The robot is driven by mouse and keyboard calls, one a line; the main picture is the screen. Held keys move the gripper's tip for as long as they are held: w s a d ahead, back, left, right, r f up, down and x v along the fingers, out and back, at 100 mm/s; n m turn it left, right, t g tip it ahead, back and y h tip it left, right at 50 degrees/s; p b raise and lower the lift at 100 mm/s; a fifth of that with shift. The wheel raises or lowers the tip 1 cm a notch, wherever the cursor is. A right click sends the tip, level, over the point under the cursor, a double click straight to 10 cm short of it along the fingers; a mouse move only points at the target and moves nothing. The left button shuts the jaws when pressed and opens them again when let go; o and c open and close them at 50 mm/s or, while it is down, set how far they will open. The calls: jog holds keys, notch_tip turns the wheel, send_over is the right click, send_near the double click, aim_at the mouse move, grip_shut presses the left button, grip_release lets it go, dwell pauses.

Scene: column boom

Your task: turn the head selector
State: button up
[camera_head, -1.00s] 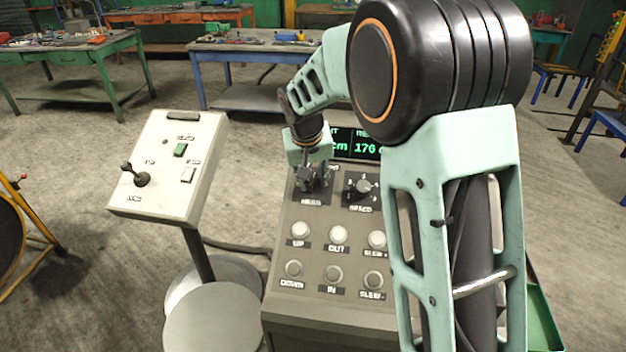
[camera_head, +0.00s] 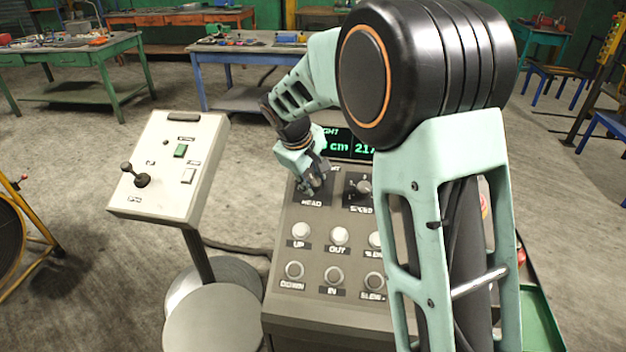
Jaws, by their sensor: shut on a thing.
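The head selector (camera_head: 313,193) sits on the upper left of the sloped grey control panel (camera_head: 318,215), above a "HEAD" label. My gripper (camera_head: 314,184) reaches down onto it from above and is shut on its knob. The fingers hide most of the knob, so its exact pointing direction cannot be seen. The speed selector (camera_head: 364,188), a dark plate with a knob, is just to the right, partly behind my arm.
Several round buttons, such as UP (camera_head: 301,231) and OUT (camera_head: 340,236), lie below the selectors. A green-lettered display (camera_head: 345,145) is above, partly covered by my arm. A white joystick box (camera_head: 168,165) stands to the left.

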dwell(0.4)
jog(key=o, duration=1.1)
jog(key=v, duration=1.2)
jog(key=shift+a, duration=0.1)
